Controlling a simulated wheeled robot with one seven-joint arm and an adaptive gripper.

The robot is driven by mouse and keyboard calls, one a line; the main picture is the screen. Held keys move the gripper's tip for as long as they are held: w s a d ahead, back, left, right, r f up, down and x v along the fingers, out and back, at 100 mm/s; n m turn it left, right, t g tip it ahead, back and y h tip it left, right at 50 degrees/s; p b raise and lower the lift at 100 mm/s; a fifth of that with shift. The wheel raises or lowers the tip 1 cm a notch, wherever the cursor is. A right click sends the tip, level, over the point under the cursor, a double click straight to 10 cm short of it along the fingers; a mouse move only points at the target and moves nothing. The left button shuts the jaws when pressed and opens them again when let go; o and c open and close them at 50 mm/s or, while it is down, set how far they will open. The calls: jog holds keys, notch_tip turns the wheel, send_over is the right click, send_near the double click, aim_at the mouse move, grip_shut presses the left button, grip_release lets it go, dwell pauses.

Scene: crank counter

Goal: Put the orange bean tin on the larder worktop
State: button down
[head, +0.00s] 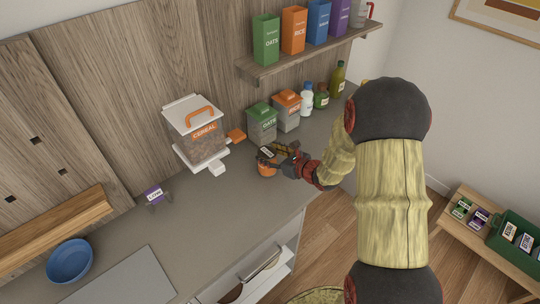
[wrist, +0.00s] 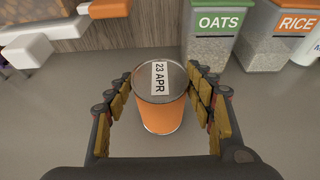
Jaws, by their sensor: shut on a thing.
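The orange bean tin (wrist: 161,112) is upright between my fingers in the wrist view, with a grey top and a label reading 23 APR. In the head view the tin (head: 266,169) is partly hidden by my gripper (head: 279,158). My gripper, which also shows in the wrist view (wrist: 168,103), is shut on the tin from both sides. The tin is over the grey worktop (head: 222,205), near its front edge; I cannot tell whether its base touches the surface. No readable sign marks which surface is the larder worktop.
A cereal dispenser (head: 197,134), an oats canister (head: 262,124) and a rice canister (head: 287,111) stand behind the tin. A low wooden bench (head: 477,236) with a green crate (head: 513,241) is at right.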

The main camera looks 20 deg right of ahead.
jog(key=shift+r, duration=0.1)
jog(key=c, duration=0.7)
grip_release()
jog(key=shift+c, duration=0.2)
